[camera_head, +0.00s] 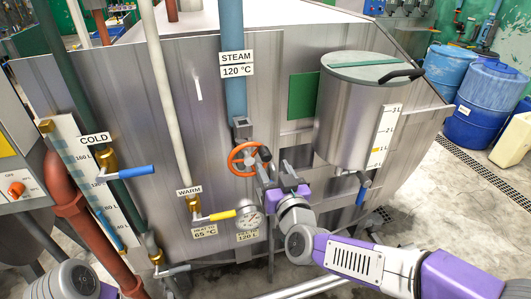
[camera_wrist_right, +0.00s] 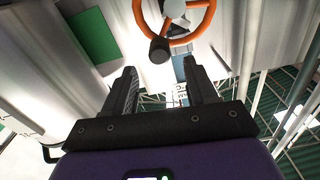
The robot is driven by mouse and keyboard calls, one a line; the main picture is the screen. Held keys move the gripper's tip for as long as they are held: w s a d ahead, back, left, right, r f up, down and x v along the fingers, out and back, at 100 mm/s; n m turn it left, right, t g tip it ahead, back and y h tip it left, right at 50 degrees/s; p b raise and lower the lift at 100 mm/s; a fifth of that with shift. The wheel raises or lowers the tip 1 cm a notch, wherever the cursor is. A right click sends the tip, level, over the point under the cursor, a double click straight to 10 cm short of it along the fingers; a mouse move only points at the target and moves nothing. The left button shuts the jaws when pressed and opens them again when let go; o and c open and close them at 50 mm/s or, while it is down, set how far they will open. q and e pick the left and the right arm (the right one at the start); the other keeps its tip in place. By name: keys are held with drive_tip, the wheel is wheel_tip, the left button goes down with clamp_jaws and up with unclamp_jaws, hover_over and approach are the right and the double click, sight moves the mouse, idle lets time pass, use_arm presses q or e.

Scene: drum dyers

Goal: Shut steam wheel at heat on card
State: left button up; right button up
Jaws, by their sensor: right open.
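The orange steam wheel (camera_head: 232,162) is on the blue pipe (camera_head: 232,60) under the "STEAM 120 °C" sign (camera_head: 237,64). A dark knob sticks out from its rim; in the right wrist view the wheel (camera_wrist_right: 138,14) is at the top, with the knob (camera_wrist_right: 159,50) just beyond my fingers. My right gripper (camera_head: 266,172) is open and empty, close to the knob's side of the wheel; contact cannot be told. The card (camera_head: 204,231) reading "65 °C" is below the warm valve. A round gauge (camera_head: 249,217) sits right of it; its needle is too small to read. My left gripper is out of view.
The warm valve's yellow lever (camera_head: 221,215) and the cold valve's blue lever (camera_head: 136,172) stick out left of the wheel. A lidded metal drum (camera_head: 345,120) with a blue-handled tap stands at right. Blue barrels (camera_head: 484,110) are far right.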

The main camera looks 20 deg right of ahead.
sight(267, 159)
drive_tip(key=w, duration=0.7)
drive_tip(key=shift+a+f, duration=0.15)
drive_tip(key=shift+c, duration=0.2)
drive_tip(key=c, duration=1)
drive_tip(key=shift+d+f+m+b, duration=0.35)
drive_tip(key=shift+f+m+b, duration=0.4)
drive_tip(key=shift+m+b, duration=1.2)
drive_tip(key=shift+d+f+m+b, duration=0.35)
drive_tip(key=shift+f+m+b, duration=0.4)
drive_tip(key=shift+m+b, duration=1.15)
drive_tip(key=shift+d+f+m+b, duration=0.35)
drive_tip(key=shift+f+m+b, duration=0.7)
drive_tip(key=shift+b, duration=1.5)
drive_tip(key=shift+r+m, duration=0.25)
drive_tip(key=shift+m, duration=0.05)
drive_tip(key=o, duration=1)
drive_tip(key=shift+r, duration=0.1)
